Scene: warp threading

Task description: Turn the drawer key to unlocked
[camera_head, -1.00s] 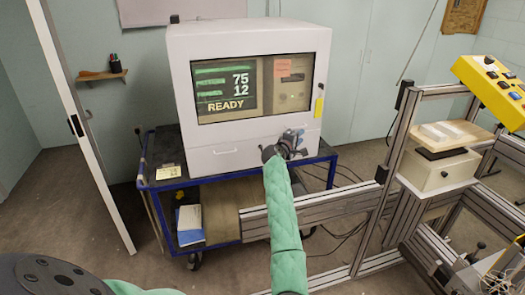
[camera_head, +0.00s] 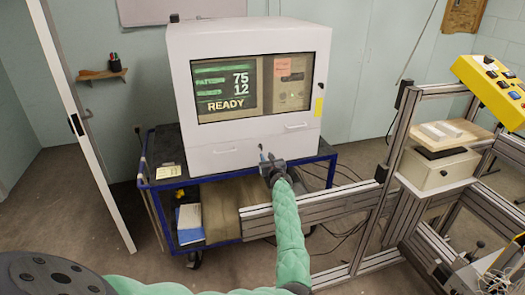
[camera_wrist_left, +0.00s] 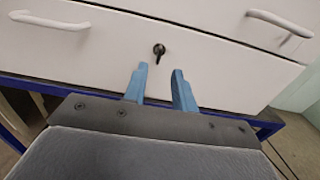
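The small dark drawer key (camera_wrist_left: 159,51) sits in its round lock on the white drawer front (camera_wrist_left: 110,38), between two handles. Its dark head hangs below the lock; its exact turn is hard to tell. My left gripper (camera_wrist_left: 160,88) is open, with its two blue fingers apart and nothing between them. The fingertips lie just below the key in the wrist view and do not touch it. My right gripper is not in view.
The white cabinet (camera_head: 180,75) with a READY screen stands on a blue-framed cart (camera_head: 160,183). Drawer handles (camera_head: 225,151) and (camera_head: 296,126) stick out. A metal frame (camera_head: 340,200) with a yellow button box (camera_head: 492,85) stands at right.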

